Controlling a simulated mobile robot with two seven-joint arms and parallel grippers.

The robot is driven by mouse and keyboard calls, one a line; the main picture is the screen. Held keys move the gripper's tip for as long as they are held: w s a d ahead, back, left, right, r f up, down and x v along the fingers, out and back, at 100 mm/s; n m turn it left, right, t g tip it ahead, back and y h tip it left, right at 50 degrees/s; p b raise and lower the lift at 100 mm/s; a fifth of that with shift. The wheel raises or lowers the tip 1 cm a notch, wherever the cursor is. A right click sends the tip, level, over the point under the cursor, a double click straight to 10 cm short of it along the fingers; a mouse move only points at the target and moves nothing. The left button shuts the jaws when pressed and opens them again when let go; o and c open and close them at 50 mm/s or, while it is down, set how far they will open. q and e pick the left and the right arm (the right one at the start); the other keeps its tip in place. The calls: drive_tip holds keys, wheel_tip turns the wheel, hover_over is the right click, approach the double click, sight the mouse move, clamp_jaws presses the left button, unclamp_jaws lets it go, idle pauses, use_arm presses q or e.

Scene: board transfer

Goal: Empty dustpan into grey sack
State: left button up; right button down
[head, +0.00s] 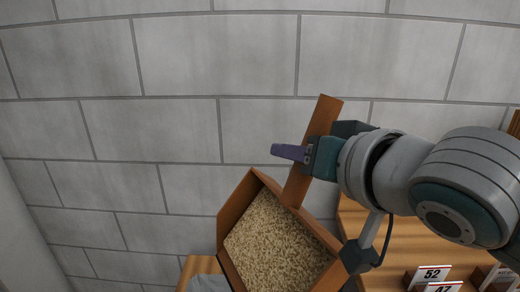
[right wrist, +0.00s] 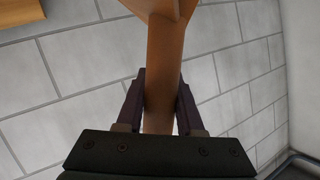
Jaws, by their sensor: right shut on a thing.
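The brown dustpan (head: 228,222) is in the lower middle of the head view, its pan filled with pale grains (head: 275,245). Its flat handle (head: 324,113) slopes up to the right. My right gripper (head: 302,154) is shut on this handle. In the right wrist view the handle (right wrist: 163,65) runs between the two dark fingers (right wrist: 160,100), with part of the pan at the top edge. A grey patch (head: 203,266) at the bottom of the head view may be the sack; it is mostly cut off and hidden. My left gripper is out of view.
A wooden surface (head: 405,247) lies at the lower right, with number cards 52 (head: 432,274) and 47 (head: 444,287) on it. Another wooden piece (head: 192,266) shows at the bottom, beside the grey patch. A grey block wall (head: 110,120) fills the background.

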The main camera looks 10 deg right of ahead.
drive_tip(key=s+a+r+n+h, duration=0.1)
drive_tip(key=a+r+n, duration=0.1)
drive_tip(key=a, duration=0.4)
drive_tip(key=shift+s+a+r+t+p, duration=0.25)
drive_tip(key=shift+t+p, duration=0.05)
drive_tip(key=shift+p, duration=0.15)
